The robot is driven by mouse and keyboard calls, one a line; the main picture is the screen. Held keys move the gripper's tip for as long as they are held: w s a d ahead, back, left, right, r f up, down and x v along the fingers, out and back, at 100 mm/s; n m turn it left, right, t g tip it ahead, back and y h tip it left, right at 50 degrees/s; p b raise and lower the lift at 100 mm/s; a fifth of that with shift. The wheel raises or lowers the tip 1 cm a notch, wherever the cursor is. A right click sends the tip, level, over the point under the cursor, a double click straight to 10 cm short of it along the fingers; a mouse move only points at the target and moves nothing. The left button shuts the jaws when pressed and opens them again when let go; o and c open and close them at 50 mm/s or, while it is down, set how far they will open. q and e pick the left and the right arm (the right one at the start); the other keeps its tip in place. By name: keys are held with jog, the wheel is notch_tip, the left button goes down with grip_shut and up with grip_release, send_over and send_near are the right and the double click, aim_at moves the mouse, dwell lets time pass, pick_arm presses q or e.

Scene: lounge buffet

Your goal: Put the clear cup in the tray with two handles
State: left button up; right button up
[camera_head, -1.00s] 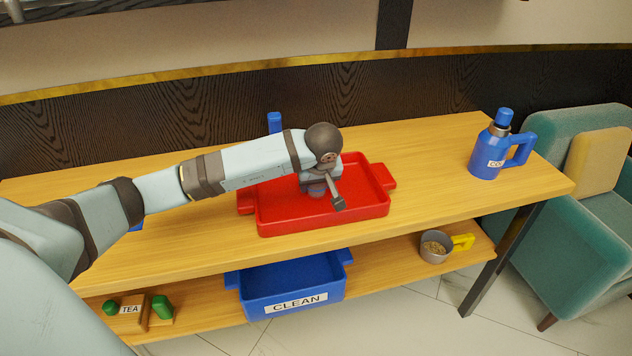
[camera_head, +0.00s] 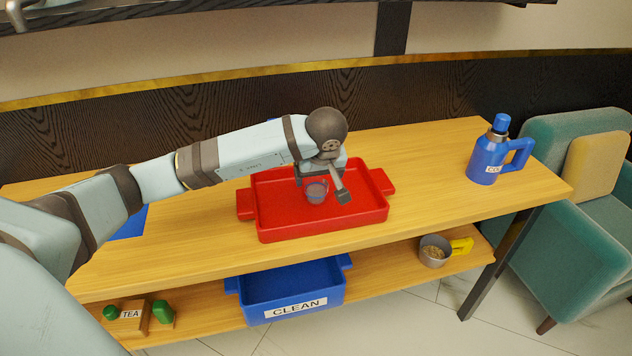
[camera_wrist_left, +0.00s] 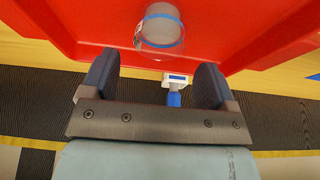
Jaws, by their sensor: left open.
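The clear cup (camera_head: 316,193) stands inside the red tray (camera_head: 268,225), near its middle. In the left wrist view the cup (camera_wrist_left: 162,28) shows a blue band and sits on the red floor of the tray (camera_wrist_left: 90,18). The red tray has a handle at each short end and lies on the wooden table. My left gripper (camera_head: 322,180) is over the tray, just above and behind the cup. In the left wrist view its two fingers (camera_wrist_left: 156,72) are apart with nothing between them, and the cup is beyond the fingertips. My right gripper is not in view.
A blue flask (camera_head: 484,165) stands at the table's right end. A blue tray marked CLEAN (camera_head: 296,306) is on the lower shelf, with a TEA box (camera_head: 132,316) to its left and a grey yellow-handled cup (camera_head: 432,252) to its right. A teal armchair (camera_head: 575,200) is at the right.

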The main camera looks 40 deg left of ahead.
pick_arm(q)
jog(key=v, duration=0.5)
jog(key=shift+d+r, duration=0.1)
jog(key=shift+r, duration=0.2)
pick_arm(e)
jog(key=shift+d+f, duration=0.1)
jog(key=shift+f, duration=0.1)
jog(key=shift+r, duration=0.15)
